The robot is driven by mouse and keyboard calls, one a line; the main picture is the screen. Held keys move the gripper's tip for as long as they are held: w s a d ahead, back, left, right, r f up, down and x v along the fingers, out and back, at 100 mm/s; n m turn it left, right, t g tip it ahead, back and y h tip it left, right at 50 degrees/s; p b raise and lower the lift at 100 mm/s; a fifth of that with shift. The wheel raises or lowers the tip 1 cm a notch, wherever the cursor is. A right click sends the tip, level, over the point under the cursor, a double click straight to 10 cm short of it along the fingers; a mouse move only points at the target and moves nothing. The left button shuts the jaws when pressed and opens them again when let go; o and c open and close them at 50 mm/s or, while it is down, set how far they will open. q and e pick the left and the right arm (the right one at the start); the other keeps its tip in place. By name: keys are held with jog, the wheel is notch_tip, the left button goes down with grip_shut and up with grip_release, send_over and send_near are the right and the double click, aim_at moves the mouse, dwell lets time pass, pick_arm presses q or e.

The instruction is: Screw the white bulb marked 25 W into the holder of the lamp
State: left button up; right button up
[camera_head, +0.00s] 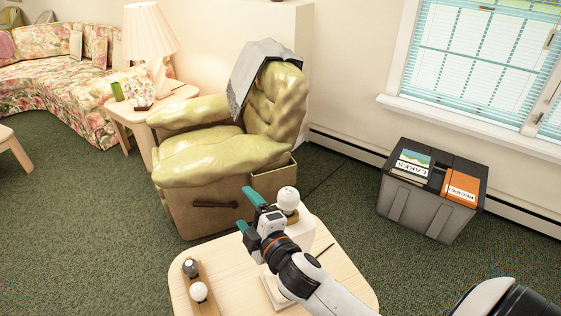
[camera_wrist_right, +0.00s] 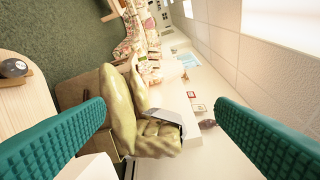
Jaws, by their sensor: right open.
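My right gripper (camera_head: 245,209) is open and empty above the table, its teal fingers pointing left; both fingers show in the wrist view (camera_wrist_right: 160,108). A white round bulb (camera_head: 288,197) stands upright on a pale block (camera_head: 304,229) just right of the gripper, apart from the fingers; I cannot tell how it is seated. A second white bulb (camera_head: 199,291) and a grey bulb (camera_head: 190,267) are in a wooden rack (camera_head: 207,275) at the table's left. No watt marking is legible. My forearm hides part of the table. My left gripper is not in view.
The pale wooden table (camera_head: 235,277) has bare room between rack and arm. A flat pale plate (camera_head: 271,290) lies beside my forearm, and a thin dark stick (camera_head: 325,249) lies at right. A green recliner (camera_head: 215,157) stands behind; a grey crate (camera_head: 427,198) is at right.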

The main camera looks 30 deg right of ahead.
jog(key=a+r+n+g+y, duration=0.3)
jog(key=a+r+n+y, duration=0.5)
jog(key=n, duration=0.8)
jog(key=a+r+n+g+y, duration=0.3)
jog(key=a+r+n+y, duration=0.2)
jog(key=n+y, duration=0.75)
jog(key=n+g+h, duration=1.1)
jog(key=n+h, duration=1)
jog(key=n, duration=0.3)
send_over(289, 191)
jog(key=shift+m, duration=0.25)
notch_tip(289, 191, down, 7)
notch_tip(289, 191, down, 10)
jog(key=p, duration=0.3)
jog(key=shift+f, duration=0.9)
jog(key=shift+c, duration=0.2)
